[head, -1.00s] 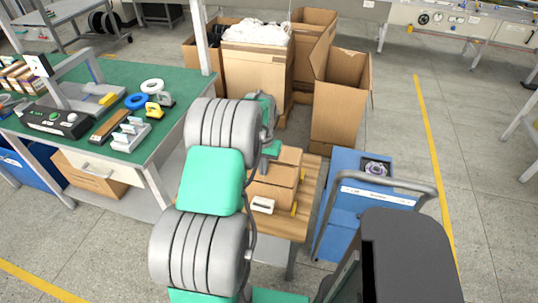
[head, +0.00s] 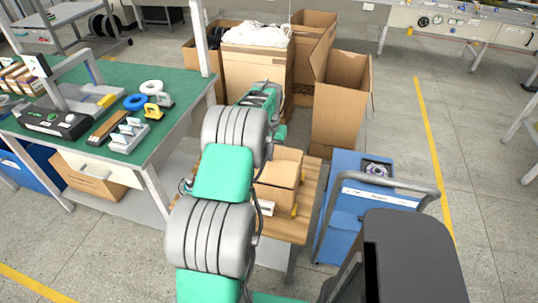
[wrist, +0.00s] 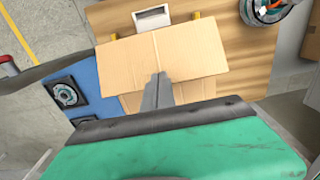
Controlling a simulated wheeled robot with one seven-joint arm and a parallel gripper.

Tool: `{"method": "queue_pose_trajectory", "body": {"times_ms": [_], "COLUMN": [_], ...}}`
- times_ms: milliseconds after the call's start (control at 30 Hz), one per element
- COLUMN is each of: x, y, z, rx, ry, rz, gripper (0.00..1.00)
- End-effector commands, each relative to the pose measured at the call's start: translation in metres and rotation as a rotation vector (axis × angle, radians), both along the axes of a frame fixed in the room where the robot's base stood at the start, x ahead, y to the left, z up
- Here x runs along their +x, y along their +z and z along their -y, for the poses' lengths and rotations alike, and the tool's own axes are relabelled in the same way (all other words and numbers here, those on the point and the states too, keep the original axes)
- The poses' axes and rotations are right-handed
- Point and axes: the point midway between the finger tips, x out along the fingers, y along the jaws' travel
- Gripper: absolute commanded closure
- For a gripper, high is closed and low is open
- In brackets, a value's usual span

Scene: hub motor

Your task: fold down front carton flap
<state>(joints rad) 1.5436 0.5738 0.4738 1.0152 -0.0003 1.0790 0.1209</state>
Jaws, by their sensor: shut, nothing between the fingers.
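The brown cardboard carton (head: 283,170) sits on the wooden table (head: 296,230), partly hidden by my arm in the head view. In the wrist view a broad cardboard panel (wrist: 195,48), seemingly a flap, spreads across the middle, with more of the carton (wrist: 200,88) below it. How far the flap is tilted is hard to tell. My gripper (wrist: 158,77) is shut and empty, its fingertips overlapping the panel's lower edge in the wrist view. Whether they touch it cannot be told. In the head view my arm hides the fingertips.
A white item (wrist: 152,17) and yellow pieces (wrist: 197,15) lie beside the carton. A blue cart (head: 345,165) with a grey handle stands right of the table. Tall open cartons (head: 340,110) stand behind. A green workbench (head: 75,150) is on the left.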

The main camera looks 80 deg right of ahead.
Motion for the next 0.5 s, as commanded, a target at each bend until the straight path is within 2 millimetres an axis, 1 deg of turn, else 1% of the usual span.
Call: {"method": "queue_pose_trajectory", "body": {"times_ms": [233,500], "x": [0.0,0.0], "y": [-0.001,-0.012], "z": [0.0,0.0], "rx": [0.0,0.0], "ry": [0.0,0.0], "rz": [0.0,0.0], "gripper": [1.0,1.0]}}
